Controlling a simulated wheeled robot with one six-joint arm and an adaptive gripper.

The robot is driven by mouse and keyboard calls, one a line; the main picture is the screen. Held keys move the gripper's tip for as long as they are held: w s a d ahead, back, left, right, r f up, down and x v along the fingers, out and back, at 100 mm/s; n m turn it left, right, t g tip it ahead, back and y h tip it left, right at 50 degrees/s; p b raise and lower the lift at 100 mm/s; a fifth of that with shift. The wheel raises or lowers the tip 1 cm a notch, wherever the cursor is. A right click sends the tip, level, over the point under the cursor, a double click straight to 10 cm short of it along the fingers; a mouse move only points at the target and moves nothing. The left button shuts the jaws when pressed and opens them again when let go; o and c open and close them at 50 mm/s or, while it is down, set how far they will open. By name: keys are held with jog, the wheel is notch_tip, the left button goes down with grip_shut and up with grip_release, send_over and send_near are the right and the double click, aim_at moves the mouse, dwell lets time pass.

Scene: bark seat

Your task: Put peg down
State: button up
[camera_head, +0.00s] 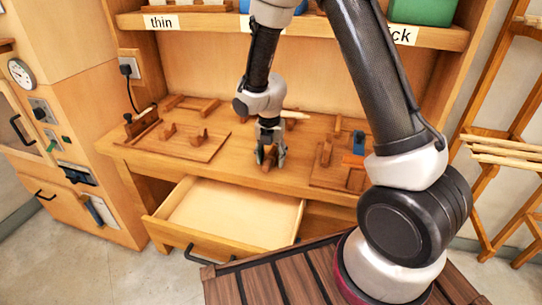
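My gripper (270,160) points down over the middle front of the wooden workbench (240,170), near its front edge. A small brown wooden piece (268,156) shows at its fingers; I cannot tell whether they grip it or it stands on the bench behind them. A pale, rod-like wooden piece (295,115) sticks out to the right behind my wrist and may be a peg; its left part is hidden. I cannot tell whether it touches the bench.
A board with brown uprights (188,143) lies left on the bench. Another board (325,177) with a blue piece (359,143) lies right, partly behind my arm. An open, empty-looking drawer (235,213) juts out below. A shelf (205,21) with labels hangs above.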

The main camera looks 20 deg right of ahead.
aim_at(270, 155)
notch_tip(270, 155, up, 12)
jog(key=s, duration=0.1)
jog(key=shift+a+r, duration=0.2)
jog(key=shift+a, duration=0.1)
jog(key=s+d+r+m+t, duration=0.1)
jog(key=s+d+r+m, duration=0.5)
jog(key=r+m, duration=0.25)
jog(key=s+d+r+m+t, duration=0.1)
jog(key=s+d+r+m, duration=0.3)
jog(key=s+m, duration=0.5)
jog(key=s+d+r+m+t, duration=0.1)
jog(key=s+d+r+m, duration=0.3)
jog(key=s+m, duration=0.6)
jog(key=shift+d+m+y, duration=0.3)
jog(key=shift+d+m, duration=0.15)
jog(key=shift+m, duration=0.4)
jog(key=shift+c, duration=0.3)
